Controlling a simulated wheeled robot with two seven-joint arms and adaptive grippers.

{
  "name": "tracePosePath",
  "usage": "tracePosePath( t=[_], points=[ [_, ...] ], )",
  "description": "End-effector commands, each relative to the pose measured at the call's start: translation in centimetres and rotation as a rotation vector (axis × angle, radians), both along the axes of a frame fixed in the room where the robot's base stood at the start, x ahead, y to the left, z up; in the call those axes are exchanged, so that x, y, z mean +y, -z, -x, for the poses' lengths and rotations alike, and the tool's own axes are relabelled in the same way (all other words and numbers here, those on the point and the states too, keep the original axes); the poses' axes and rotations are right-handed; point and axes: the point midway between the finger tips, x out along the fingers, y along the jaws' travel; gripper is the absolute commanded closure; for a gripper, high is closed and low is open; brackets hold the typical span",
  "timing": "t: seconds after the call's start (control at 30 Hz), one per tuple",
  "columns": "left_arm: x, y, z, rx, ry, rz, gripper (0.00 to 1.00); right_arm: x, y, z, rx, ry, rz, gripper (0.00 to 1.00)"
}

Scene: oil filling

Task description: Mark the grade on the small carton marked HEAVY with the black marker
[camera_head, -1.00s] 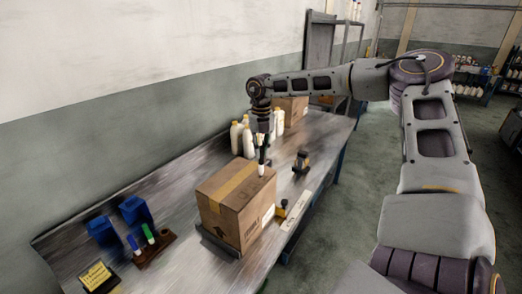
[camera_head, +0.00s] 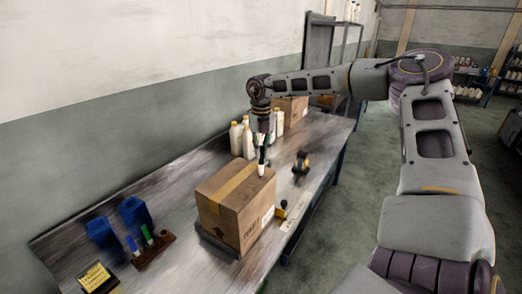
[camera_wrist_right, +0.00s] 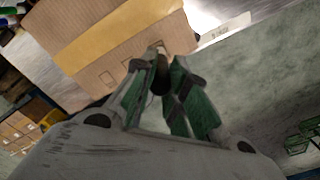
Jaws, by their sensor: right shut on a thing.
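A brown carton (camera_head: 236,207) with tan tape along its top stands on the workbench. Its side print is too small to read. In the right wrist view the carton (camera_wrist_right: 92,28) shows a row of printed boxes beside the tape. My right gripper (camera_head: 262,149) points down over the carton's far right part, shut on the marker (camera_head: 261,170). The marker's lower end is at or just above the top; I cannot tell if it touches. In the wrist view the marker (camera_wrist_right: 161,76) is a dark shape between the fingers (camera_wrist_right: 163,88). My left gripper is not in view.
A holder (camera_head: 153,252) with a blue and a green marker, two blue bins (camera_head: 103,231) and a yellow note (camera_head: 94,277) are at the near left. White bottles (camera_head: 243,140) and another carton (camera_head: 293,109) stand behind. A tape dispenser (camera_head: 300,166) lies to the right.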

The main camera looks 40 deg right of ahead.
Motion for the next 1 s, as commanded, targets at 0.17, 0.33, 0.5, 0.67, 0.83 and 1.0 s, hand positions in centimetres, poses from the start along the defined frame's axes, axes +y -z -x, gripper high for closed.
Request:
tracePosePath(
  t=[0.17,0.33,0.5,0.67,0.83,1.0],
  points=[
    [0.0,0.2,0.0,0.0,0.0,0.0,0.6,-0.2,0.1,0.0,0.002,0.0,0.002,0.98],
    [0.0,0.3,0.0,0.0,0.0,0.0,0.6,-0.3,0.1,0.0,0.002,0.0,0.002,0.98],
    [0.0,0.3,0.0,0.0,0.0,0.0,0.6,-0.3,0.0,0.0,0.002,0.0,0.001,0.98],
    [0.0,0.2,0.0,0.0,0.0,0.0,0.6,-0.3,0.0,0.0,0.001,0.0,0.002,0.98],
    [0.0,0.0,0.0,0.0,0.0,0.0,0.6,-0.2,-0.6,-0.1,0.001,0.0,0.002,0.98],
    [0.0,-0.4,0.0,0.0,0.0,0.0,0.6,-0.2,-1.5,-0.1,0.0,0.0,0.001,0.98]
  ],
)
